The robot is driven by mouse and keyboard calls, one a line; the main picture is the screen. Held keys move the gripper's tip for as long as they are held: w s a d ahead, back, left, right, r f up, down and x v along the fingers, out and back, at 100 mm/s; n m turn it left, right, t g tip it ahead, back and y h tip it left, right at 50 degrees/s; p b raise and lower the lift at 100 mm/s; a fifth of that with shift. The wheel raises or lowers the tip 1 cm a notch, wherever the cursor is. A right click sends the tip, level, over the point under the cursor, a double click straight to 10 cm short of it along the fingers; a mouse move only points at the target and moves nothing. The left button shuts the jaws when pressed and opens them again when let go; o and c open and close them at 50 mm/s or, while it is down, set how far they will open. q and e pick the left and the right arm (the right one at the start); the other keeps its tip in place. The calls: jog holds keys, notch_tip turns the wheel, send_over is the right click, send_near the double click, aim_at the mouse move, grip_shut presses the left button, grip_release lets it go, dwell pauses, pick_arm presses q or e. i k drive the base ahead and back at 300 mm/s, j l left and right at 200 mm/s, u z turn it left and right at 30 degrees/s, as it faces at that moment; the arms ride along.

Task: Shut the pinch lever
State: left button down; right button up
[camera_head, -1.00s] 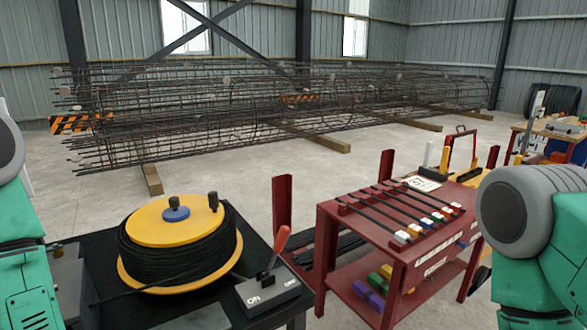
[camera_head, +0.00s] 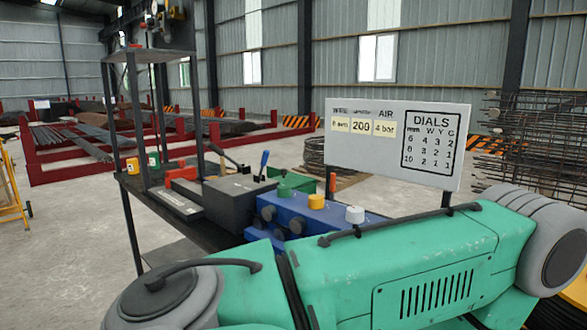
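A lever with a blue grip (camera_head: 264,160) stands up from the dark grey box (camera_head: 237,200) on the bench, tilted slightly. A dark lever or handle (camera_head: 226,156) slants above the back left of the same box, near a red block (camera_head: 184,174). I cannot tell for certain which of these is the pinch lever, or whether it is open or shut. Neither of my grippers shows.
A dark post frame (camera_head: 133,115) rises at the bench's left.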

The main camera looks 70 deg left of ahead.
aim_at(266, 153)
jog(key=u, duration=2.6)
